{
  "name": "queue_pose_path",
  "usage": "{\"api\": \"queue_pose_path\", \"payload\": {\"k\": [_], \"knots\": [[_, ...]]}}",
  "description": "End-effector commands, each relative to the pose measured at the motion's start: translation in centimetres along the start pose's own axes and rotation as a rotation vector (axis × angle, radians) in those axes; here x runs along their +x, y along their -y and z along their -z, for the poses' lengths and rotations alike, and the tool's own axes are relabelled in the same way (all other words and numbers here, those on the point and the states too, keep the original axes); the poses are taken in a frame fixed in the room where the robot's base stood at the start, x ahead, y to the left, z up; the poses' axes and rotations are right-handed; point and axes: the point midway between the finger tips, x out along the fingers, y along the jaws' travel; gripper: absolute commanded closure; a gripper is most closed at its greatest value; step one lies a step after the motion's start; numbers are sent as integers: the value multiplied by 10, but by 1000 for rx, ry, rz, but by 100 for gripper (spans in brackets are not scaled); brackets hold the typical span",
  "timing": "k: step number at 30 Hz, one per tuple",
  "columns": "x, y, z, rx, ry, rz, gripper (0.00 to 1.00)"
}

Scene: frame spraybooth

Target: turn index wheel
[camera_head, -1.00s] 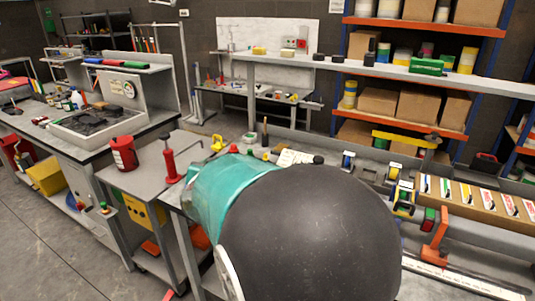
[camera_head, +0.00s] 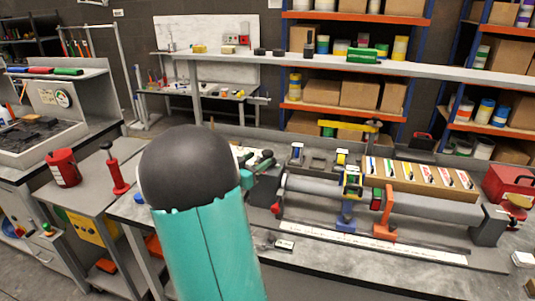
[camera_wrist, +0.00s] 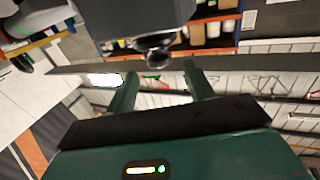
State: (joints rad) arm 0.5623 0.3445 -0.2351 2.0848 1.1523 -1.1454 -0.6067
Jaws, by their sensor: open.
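A long grey tube (camera_head: 435,206) lies in a bench fixture, between a dark grey block (camera_head: 265,189) at its left end and another at its right end. I cannot make out the index wheel for certain. My dark green gripper (camera_head: 257,163) shows partly just above the left block, with my arm hiding much of that area. In the wrist view my gripper (camera_wrist: 160,75) has its two fingers apart with nothing gripped. A dark grey block (camera_wrist: 135,15) with a round black knob (camera_wrist: 155,50) is ahead of the fingertips; I cannot tell the gap.
A red can (camera_head: 64,167) and red pump (camera_head: 115,170) stand left.

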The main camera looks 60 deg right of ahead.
Motion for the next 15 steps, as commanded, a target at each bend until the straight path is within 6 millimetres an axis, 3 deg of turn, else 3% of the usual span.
{"api": "queue_pose_path", "payload": {"k": [6,15], "knots": [[41,-1,0,1,0,-3,47],[61,0,0,1,1,0,47]]}}
